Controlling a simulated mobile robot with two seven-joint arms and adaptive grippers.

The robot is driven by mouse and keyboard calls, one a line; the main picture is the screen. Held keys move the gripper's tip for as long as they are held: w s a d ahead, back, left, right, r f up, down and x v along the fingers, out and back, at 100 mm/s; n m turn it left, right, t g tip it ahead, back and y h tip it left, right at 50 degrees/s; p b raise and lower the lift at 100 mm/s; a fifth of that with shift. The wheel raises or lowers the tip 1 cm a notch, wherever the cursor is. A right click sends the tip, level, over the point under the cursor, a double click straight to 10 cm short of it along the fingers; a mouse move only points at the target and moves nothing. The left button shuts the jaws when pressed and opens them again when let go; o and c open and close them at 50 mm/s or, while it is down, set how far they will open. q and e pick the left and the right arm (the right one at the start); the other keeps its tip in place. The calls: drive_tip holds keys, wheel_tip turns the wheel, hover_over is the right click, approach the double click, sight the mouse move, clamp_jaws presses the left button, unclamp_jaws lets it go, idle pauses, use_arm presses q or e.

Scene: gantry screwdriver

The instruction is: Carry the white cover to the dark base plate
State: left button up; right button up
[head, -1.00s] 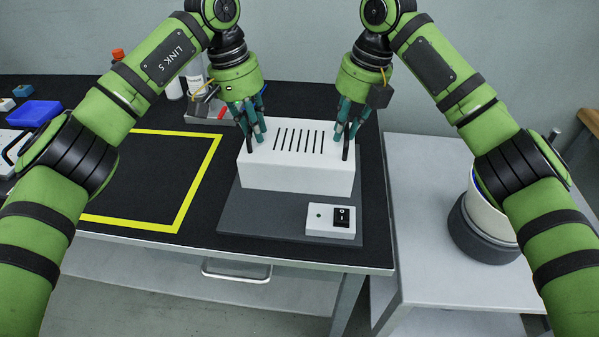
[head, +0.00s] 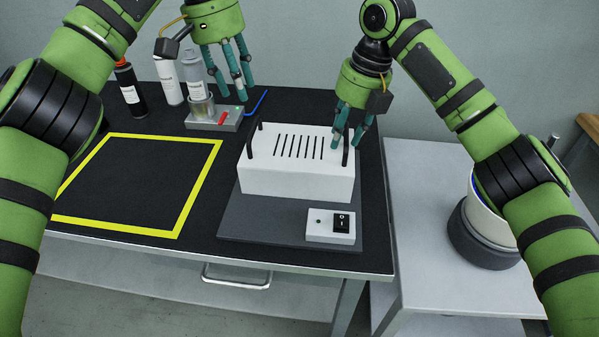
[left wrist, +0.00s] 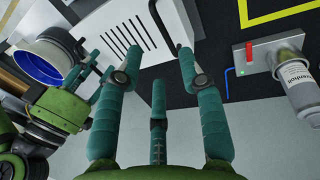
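The white cover (head: 296,179), a box with dark slots and two black handles, sits upright on the dark base plate (head: 235,222). The cover also shows in the left wrist view (left wrist: 100,40). My left gripper (head: 237,92) is open and empty, above and behind the cover's left handle (head: 250,141), clear of it. My right gripper (head: 348,138) is at the right handle (head: 346,155), its fingers spread to either side; it looks open, though contact with the handle is hard to judge.
A small white switch box (head: 317,231) stands on the plate's front right. A yellow outlined square (head: 178,215) left of the plate is empty. Behind it are a grey device with a red lever (head: 215,118) and several bottles (head: 130,90). A white bucket (head: 484,215) stands at right.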

wheel_tip(320, 180, up, 12)
drive_tip(key=d, duration=0.2)
drive_tip(key=shift+s+d, duration=0.15)
drive_tip(key=shift+f, duration=0.1)
idle(0.4)
